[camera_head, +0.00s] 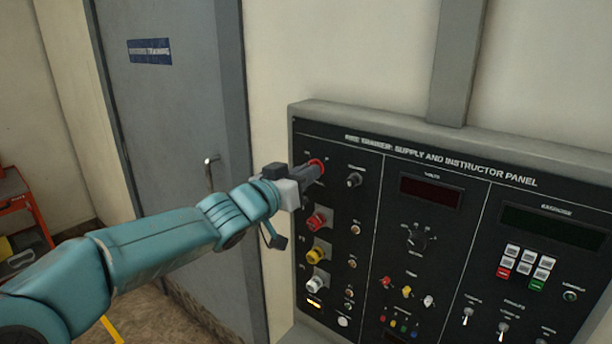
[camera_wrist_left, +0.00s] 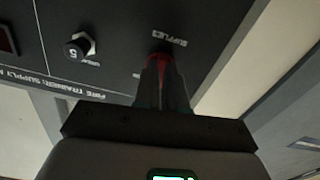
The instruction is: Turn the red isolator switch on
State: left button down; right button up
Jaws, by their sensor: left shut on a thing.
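The red isolator switch (camera_head: 317,164) sits at the upper left of the black panel, and only part of its red shows past my fingers. My left gripper (camera_head: 312,171) is at the switch, its fingers shut on it. In the left wrist view the red of the switch (camera_wrist_left: 161,62) shows between the two dark fingertips (camera_wrist_left: 162,80), below the printed "SUPPLIES" label. The switch's handle is mostly hidden by the fingers, so its angle cannot be told. My right gripper is not in view.
The panel (camera_head: 345,125) also carries a dark knob (camera_head: 354,180) just right of the switch, and red (camera_head: 318,221), yellow (camera_head: 316,255) and white (camera_head: 315,285) fittings below. A grey door (camera_head: 175,100) stands left. A red cart (camera_head: 18,205) is at the far left.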

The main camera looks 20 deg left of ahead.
pick_arm(q)
jog(key=m+b, duration=0.2)
jog(key=m, duration=0.8)
jog(key=shift+f, duration=0.15)
jog(key=shift+m, duration=0.4)
jog(key=c, duration=1.4)
grip_release()
jog(key=shift+o, duration=1)
jog(key=shift+s, duration=0.15)
jog(key=v, duration=1.6)
jog(key=shift+b, duration=0.4)
